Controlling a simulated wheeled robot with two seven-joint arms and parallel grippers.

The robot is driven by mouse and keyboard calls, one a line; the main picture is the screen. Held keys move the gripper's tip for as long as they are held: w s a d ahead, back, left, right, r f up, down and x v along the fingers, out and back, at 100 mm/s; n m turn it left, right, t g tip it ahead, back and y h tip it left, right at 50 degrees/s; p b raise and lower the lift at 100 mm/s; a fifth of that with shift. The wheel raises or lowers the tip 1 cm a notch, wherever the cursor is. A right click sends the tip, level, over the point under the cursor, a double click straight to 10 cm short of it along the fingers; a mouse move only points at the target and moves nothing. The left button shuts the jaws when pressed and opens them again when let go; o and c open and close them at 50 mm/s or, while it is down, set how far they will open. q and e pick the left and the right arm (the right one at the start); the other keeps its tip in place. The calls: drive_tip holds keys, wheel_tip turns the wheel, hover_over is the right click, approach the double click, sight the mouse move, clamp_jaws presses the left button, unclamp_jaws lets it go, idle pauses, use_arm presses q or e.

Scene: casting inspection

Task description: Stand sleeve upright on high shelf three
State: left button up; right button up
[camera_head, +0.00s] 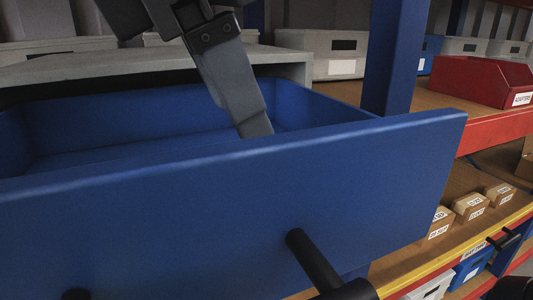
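No sleeve shows; anything low in the open blue drawer (230,195) is hidden behind its tall front. A gripper, which I take to be my left one (254,128), reaches down from the top into the drawer. One grey finger shows, tilted, with its tip hidden behind the front panel. I cannot tell whether it is open, shut or holding something. My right gripper is not clearly in view; a dark part at the bottom right corner cannot be made out.
A black handle (312,258) sticks out from the drawer front. A blue post (390,60) stands right of it. A red bin (483,82) sits on the upper shelf; several small labelled boxes (468,207) stand on a lower shelf. A grey cabinet top (150,62) lies behind the drawer.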

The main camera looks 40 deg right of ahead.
use_arm(q)
drive_tip(key=x, duration=0.2)
drive_tip(key=p+x, duration=0.1)
drive_tip(key=x, duration=0.2)
drive_tip(key=shift+d+f, duration=0.1)
drive_tip(key=shift+d, duration=0.3)
drive_tip(key=shift+w+d+f, duration=0.1)
drive_tip(key=shift+f, duration=0.15)
drive_tip(key=shift+r, duration=0.1)
drive_tip(key=c, duration=1.3)
drive_tip(key=shift+c, duration=0.2)
use_arm(e)
drive_tip(key=shift+d+r, duration=0.2)
drive_tip(key=shift+r, duration=0.15)
use_arm(q)
drive_tip(key=shift+r, duration=0.1)
